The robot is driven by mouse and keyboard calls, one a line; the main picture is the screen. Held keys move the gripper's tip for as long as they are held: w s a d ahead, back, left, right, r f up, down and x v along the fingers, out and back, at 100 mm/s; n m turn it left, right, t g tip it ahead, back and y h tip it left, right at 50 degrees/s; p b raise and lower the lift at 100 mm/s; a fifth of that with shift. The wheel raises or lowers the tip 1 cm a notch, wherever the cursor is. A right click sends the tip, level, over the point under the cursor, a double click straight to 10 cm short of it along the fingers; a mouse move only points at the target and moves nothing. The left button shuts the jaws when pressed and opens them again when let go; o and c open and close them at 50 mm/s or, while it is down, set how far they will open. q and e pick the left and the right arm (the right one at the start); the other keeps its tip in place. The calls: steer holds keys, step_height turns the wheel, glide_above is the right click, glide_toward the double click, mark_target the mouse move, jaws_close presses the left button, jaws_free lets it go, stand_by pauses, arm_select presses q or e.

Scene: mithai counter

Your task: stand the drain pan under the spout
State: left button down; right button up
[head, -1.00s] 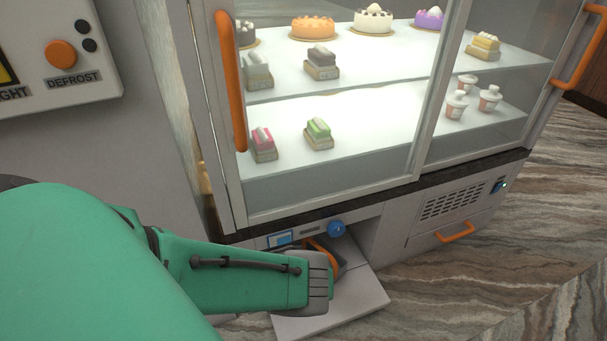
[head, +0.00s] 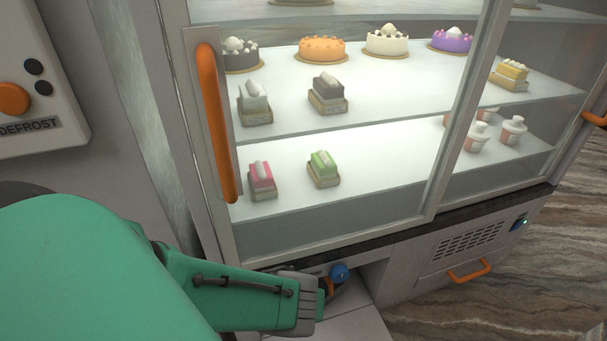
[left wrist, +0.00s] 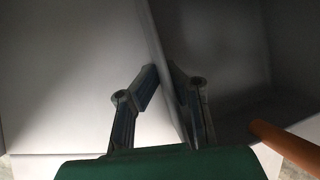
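My left gripper (left wrist: 162,80) is low at the front of the counter; in the head view its fingers are hidden behind my green arm. In the left wrist view its two fingers lean towards each other, with a narrow gap at the tips. A thin grey panel edge (left wrist: 152,28) runs down to that gap; I cannot tell whether the fingers touch it. An orange curved part (head: 328,288) shows beside my gripper, below a blue knob (head: 339,273). An orange bar (left wrist: 286,148) lies right of the fingers. I cannot clearly make out the drain pan or spout. My right gripper is out of view.
A glass display case (head: 340,215) with cakes and sweets stands above the low opening. A pale flat panel (head: 358,324) lies low by my gripper. A vented panel (head: 465,247) with an orange handle (head: 470,272) is to the right. Open floor (head: 520,285) lies beyond.

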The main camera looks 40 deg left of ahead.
arm_select(q)
steer(key=shift+d+r, duration=0.1)
steer(key=shift+d, duration=0.2)
steer(key=shift+d+b, duration=0.2)
steer(key=shift+b, duration=0.15)
steer(key=c, duration=1.7)
jaws_free()
steer(key=shift+c, duration=0.2)
steer(key=shift+a+f, duration=0.3)
steer(key=shift+a, duration=0.1)
steer(key=shift+s+d+r+p, duration=0.1)
steer(key=shift+d+r+p, duration=0.3)
steer(key=shift+r+p, duration=0.4)
steer(key=p+v, duration=0.5)
steer(key=p, duration=0.1)
steer(key=shift+s+r+p, duration=0.2)
steer(key=shift+r+p, duration=0.1)
steer(key=shift+r, duration=0.1)
steer(key=shift+s+d+r+p, duration=0.15)
steer(key=shift+d+r+p, duration=0.1)
steer(key=shift+r+p, duration=0.05)
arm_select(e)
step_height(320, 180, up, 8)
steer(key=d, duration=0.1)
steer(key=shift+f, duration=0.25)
arm_select(q)
steer(key=shift+f, duration=0.1)
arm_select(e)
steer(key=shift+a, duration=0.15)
